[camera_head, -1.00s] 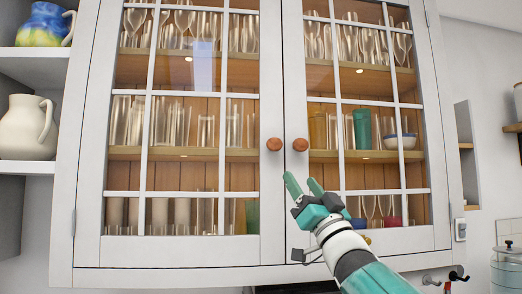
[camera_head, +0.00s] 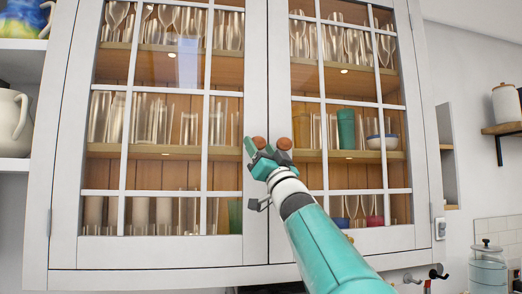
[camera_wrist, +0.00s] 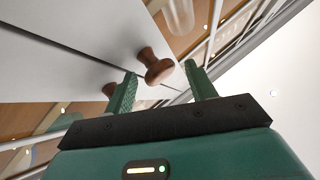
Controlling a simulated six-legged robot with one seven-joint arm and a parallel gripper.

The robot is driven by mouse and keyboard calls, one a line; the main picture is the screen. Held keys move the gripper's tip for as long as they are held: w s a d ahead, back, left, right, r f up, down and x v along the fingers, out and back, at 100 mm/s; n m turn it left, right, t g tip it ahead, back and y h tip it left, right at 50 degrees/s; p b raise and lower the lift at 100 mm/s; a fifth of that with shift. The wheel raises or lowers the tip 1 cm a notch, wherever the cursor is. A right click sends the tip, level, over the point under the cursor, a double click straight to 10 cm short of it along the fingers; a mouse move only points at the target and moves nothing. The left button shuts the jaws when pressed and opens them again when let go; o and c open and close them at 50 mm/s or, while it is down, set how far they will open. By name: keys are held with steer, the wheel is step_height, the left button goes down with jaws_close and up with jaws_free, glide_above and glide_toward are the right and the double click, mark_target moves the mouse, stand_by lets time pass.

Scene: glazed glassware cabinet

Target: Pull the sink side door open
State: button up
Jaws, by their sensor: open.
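The glazed cabinet has two white-framed doors, the left door (camera_head: 165,245) and the right door (camera_head: 350,240). Both look shut. Two round brown wooden knobs sit side by side at the middle seam, the left knob (camera_head: 259,142) and the right knob (camera_head: 284,143). My gripper (camera_head: 264,151) is open, just below and in front of the knobs. In the wrist view, my gripper's green fingers (camera_wrist: 163,88) stand apart, with one knob (camera_wrist: 156,67) in line with the gap between them. The other knob (camera_wrist: 110,90) is outside, left of the left finger. Contact cannot be told.
Glasses and cups stand on shelves behind the panes. A white jug (camera_head: 13,122) stands on an open shelf at the left. A wall shelf (camera_head: 503,128) with a canister (camera_head: 506,102) and a glass jar (camera_head: 487,266) are at the right.

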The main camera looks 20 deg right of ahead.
steer(key=shift+w, duration=0.3)
steer(key=shift+s, duration=0.25)
steer(key=shift+w, duration=0.15)
steer(key=c, duration=0.7)
jaws_close()
steer(key=shift+s, duration=0.2)
